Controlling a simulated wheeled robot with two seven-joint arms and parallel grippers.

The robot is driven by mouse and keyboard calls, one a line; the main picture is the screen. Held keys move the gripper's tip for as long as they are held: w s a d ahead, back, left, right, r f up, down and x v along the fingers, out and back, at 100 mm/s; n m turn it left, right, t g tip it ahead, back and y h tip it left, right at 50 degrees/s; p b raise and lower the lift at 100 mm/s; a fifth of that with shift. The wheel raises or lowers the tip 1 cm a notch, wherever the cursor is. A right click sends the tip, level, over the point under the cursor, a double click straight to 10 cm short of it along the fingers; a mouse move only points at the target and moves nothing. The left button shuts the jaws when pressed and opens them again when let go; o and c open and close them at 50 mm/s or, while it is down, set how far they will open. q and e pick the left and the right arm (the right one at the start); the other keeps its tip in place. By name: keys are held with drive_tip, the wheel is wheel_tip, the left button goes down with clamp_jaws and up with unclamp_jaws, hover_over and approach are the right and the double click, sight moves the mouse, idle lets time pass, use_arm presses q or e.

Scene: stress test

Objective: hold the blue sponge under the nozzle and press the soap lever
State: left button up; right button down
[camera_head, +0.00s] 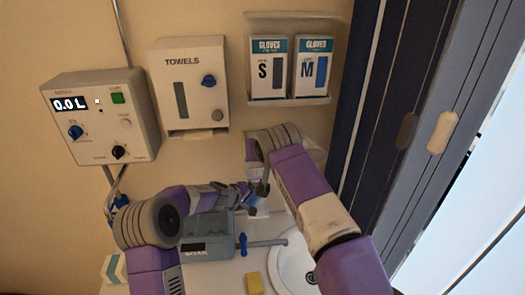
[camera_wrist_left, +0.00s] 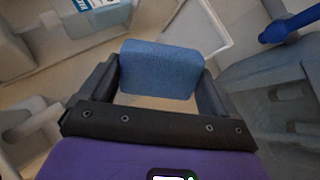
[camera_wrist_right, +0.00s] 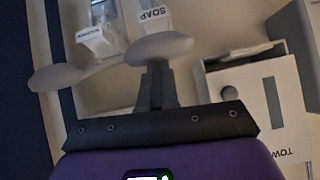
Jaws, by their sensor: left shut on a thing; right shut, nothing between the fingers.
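In the left wrist view the blue sponge (camera_wrist_left: 162,72) is gripped between the two fingers of my left gripper (camera_wrist_left: 160,85). In the head view my left gripper (camera_head: 246,193) is low by the wall, with the sponge only a small blue patch, partly hidden. In the right wrist view my right gripper (camera_wrist_right: 156,85) is shut and empty. Its tips are at a grey paddle-shaped soap lever (camera_wrist_right: 160,48), overlapping it; I cannot tell whether they touch. The soap dispenser (camera_wrist_right: 150,15), labelled SOAP, is behind it. The nozzle cannot be made out, so the sponge's place under it is unclear.
A second grey paddle lever (camera_wrist_right: 55,77) is beside the soap one. A towel dispenser (camera_head: 190,85), glove boxes (camera_head: 270,75) and a control box (camera_head: 100,115) hang on the wall. Below are a tap (camera_head: 262,243), a round basin (camera_head: 286,272) and a yellow sponge (camera_head: 254,283).

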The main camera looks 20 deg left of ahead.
wheel_tip(320, 180, down, 8)
drive_tip(key=s+d, duration=0.1)
drive_tip(key=s, duration=0.1)
drive_tip(key=shift+d, duration=0.15)
idle(0.4)
drive_tip(key=shift+f, duration=0.1)
drive_tip(key=v, duration=1.3)
drive_tip(key=shift+s+d, duration=0.15)
drive_tip(key=shift+s, duration=0.05)
idle(0.6)
